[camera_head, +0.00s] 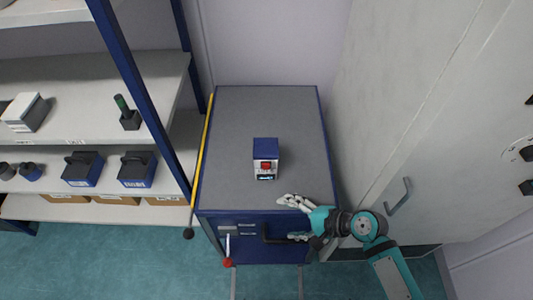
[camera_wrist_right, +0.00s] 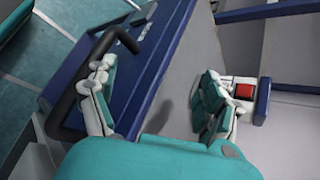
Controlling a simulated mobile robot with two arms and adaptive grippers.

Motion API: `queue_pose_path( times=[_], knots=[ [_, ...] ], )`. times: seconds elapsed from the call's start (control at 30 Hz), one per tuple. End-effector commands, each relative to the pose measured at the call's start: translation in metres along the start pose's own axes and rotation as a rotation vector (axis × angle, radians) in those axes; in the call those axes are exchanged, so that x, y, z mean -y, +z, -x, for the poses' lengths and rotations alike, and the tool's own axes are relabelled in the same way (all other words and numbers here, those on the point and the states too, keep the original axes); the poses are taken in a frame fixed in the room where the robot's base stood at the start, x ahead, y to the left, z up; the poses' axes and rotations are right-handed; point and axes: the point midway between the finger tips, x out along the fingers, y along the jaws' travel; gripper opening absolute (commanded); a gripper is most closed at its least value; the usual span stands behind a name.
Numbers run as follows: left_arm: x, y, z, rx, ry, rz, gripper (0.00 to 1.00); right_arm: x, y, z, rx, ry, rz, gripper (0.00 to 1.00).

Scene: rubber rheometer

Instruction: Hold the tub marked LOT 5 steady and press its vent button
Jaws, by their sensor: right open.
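A small blue and white box with a red button on its front, which looks like the tub (camera_head: 265,149), stands upright on the grey top of a blue cabinet (camera_head: 240,120). Its marking is too small to read. My right gripper (camera_head: 284,218) is open and empty at the cabinet's front edge, in front of the box and a little to its right. In the right wrist view, the gripper (camera_wrist_right: 155,82) has its fingers spread. The tub (camera_wrist_right: 246,93) shows there just beyond the right finger, partly hidden by it. My left gripper is not in view.
A black bar handle (camera_wrist_right: 72,85) runs along the cabinet front, close to my right gripper's lower finger. A shelf rack (camera_head: 90,130) with dark boxes stands left, past a yellow pole (camera_head: 202,150). A grey locker (camera_head: 430,110) stands right. The cabinet top around the box is clear.

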Motion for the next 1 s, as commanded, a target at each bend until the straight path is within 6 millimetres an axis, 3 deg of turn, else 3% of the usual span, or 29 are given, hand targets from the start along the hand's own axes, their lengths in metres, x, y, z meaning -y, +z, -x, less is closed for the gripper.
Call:
queue_pose_path(
  times=[0.2,0.4,0.63,1.0],
  knots=[
    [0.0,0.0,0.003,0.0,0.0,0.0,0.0,0.061,-0.035,-0.008,0.15,-0.196,-0.67,0.83],
    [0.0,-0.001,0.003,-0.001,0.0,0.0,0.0,0.087,-0.059,-0.005,0.229,-0.275,-0.994,0.83],
    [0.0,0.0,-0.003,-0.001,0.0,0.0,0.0,0.095,-0.063,-0.018,0.246,-0.289,-1.048,0.83],
    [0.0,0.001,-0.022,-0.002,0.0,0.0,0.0,0.113,-0.059,-0.068,0.245,-0.287,-1.045,0.83]
  ],
)
